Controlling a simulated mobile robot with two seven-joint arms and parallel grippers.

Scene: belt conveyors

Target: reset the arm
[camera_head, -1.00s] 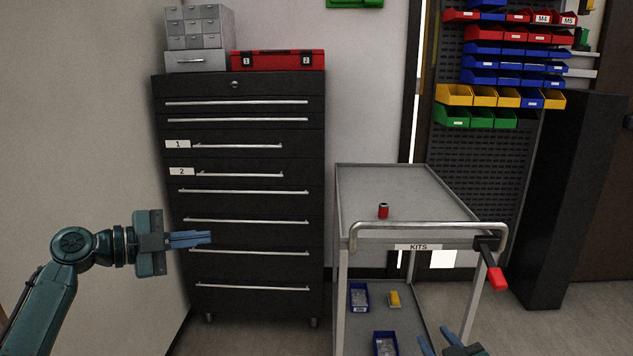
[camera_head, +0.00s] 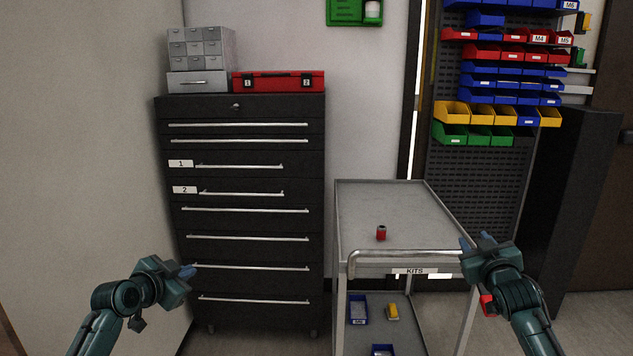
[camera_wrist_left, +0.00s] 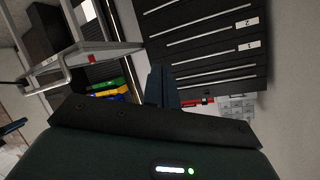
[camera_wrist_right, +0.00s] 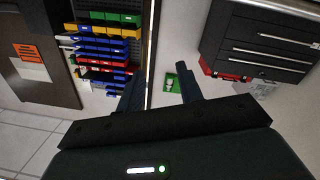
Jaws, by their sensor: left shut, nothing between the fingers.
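My left gripper (camera_head: 188,271) is in the lower left of the head view, in front of the black drawer cabinet and touching nothing that I can see. In the left wrist view its fingers (camera_wrist_left: 162,86) are together with nothing between them. My right gripper (camera_head: 474,243) is at the right of the head view, in front of the right side of the kit cart (camera_head: 405,208). In the right wrist view its two fingers (camera_wrist_right: 160,90) stand apart with nothing between them.
A small red can (camera_head: 381,233) stands on the cart's top. Blue bins (camera_head: 357,310) and a yellow item (camera_head: 392,312) are on its lower shelf. The black drawer cabinet (camera_head: 245,225) carries a red case (camera_head: 278,82). Coloured bins (camera_head: 497,54) hang on the wall panel.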

